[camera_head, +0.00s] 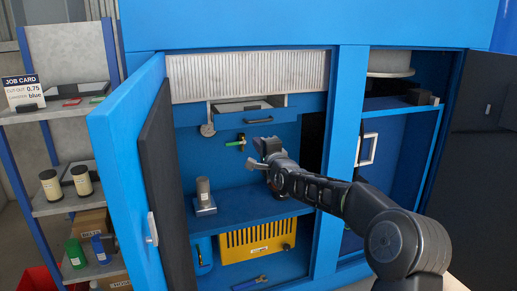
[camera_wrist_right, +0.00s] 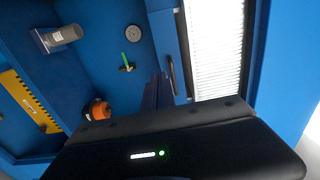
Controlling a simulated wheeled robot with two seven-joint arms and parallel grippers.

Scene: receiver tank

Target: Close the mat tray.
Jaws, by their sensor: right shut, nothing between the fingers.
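The mat tray (camera_head: 243,119) is a blue-fronted drawer with a dark bar handle (camera_head: 259,121), under the pleated white panel in the open blue cabinet. It stands pulled out, with its light rim and something dark inside showing from above. In the right wrist view the handle (camera_wrist_right: 171,73) shows beside the pleated panel, and the picture is turned on its side. My right gripper (camera_head: 262,155) is shut and empty, below the handle and apart from it in the head view. My left gripper is not in view.
A blue shelf below holds a grey cylinder on a base (camera_head: 204,196). A green-handled valve (camera_head: 237,143) is on the back wall. A yellow slotted box (camera_head: 257,241) sits lower. The open cabinet door (camera_head: 128,170) stands at left, and a frame post (camera_head: 341,150) at right.

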